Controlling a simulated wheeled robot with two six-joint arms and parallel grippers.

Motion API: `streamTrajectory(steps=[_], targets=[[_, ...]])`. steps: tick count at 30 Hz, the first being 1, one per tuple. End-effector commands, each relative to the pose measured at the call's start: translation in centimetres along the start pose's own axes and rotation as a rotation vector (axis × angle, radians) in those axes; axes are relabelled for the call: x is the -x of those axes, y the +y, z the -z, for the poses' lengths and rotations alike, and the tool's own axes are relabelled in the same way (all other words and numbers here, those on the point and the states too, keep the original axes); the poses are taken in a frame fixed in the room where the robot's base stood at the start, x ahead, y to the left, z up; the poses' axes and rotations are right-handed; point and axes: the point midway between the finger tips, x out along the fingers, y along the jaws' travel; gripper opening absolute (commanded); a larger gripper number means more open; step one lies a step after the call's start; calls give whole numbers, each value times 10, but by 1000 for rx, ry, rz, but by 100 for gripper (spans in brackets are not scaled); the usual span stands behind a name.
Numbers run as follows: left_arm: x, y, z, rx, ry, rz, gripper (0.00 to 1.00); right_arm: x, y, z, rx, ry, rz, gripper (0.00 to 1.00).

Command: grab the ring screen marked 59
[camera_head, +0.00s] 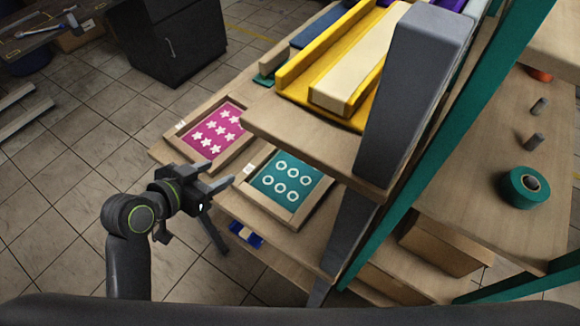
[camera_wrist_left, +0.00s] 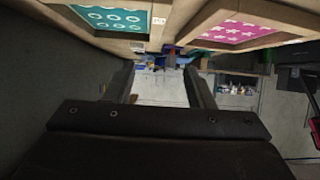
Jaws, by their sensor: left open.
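The ring screen (camera_head: 281,178) is a wooden frame with a teal panel bearing several white rings and a small white label too small to read here. It lies on a wooden shelf in the middle of the head view. In the left wrist view the ring screen (camera_wrist_left: 112,20) shows at the upper left, its label near the frame's corner. My left gripper (camera_head: 222,182) is open and empty just left of the ring screen, apart from it as far as I can see. Its two fingers (camera_wrist_left: 160,88) also show in the left wrist view with nothing between them. My right gripper is out of view.
A magenta star screen (camera_head: 216,131) lies beside the ring screen, further back. A grey post (camera_head: 400,100) and teal rack bars stand to the right. A yellow tray (camera_head: 290,75) sits on the upper shelf.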

Motion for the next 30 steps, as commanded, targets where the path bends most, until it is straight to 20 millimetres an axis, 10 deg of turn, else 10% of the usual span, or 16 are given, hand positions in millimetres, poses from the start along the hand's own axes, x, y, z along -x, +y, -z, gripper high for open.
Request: streamTrajectory(steps=[30], targets=[[-123, 4, 8, -13, 19, -10, 49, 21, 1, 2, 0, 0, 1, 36]])
